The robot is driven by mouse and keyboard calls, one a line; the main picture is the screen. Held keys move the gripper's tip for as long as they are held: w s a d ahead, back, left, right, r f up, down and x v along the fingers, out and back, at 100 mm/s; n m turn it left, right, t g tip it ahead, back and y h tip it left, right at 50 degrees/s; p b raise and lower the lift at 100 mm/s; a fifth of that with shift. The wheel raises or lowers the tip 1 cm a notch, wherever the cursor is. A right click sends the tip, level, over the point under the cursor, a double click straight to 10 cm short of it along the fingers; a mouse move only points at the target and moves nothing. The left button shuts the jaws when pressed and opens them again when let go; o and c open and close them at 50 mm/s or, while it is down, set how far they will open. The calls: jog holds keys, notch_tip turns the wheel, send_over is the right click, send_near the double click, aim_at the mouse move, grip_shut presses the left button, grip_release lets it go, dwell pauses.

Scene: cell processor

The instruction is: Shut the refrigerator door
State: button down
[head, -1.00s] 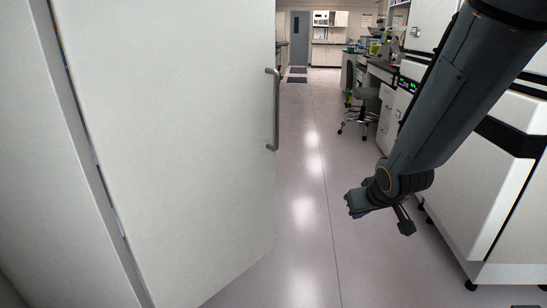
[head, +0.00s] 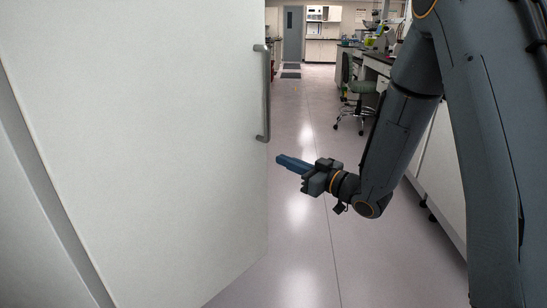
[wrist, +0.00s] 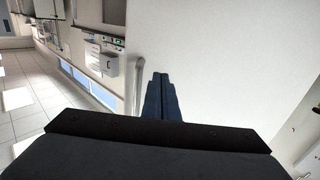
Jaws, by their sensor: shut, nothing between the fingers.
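The white refrigerator door (head: 150,130) fills the left of the head view. It is ajar, with a narrow gap along its left edge beside the white body (head: 25,215). A grey vertical bar handle (head: 265,95) is on its right edge. My gripper (head: 278,159) is shut and empty, its fingers pointing left at the door's free edge, just below the handle. In the wrist view, the closed fingertips (wrist: 160,78) lie against the view of the door face (wrist: 220,60), right beside the handle (wrist: 135,85). I cannot tell whether they touch the door.
A clear pale floor aisle (head: 305,215) runs back to a grey door (head: 293,35). A green stool (head: 360,90) and lab benches stand on the right. A white cabinet (head: 440,175) stands at the right, partly hidden behind my arm.

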aim_at(248, 145)
jog(key=x, duration=1.2)
jog(key=shift+w+a, duration=0.25)
jog(key=shift+a, duration=0.05)
jog(key=shift+w+a, duration=0.1)
jog(key=shift+w, duration=0.05)
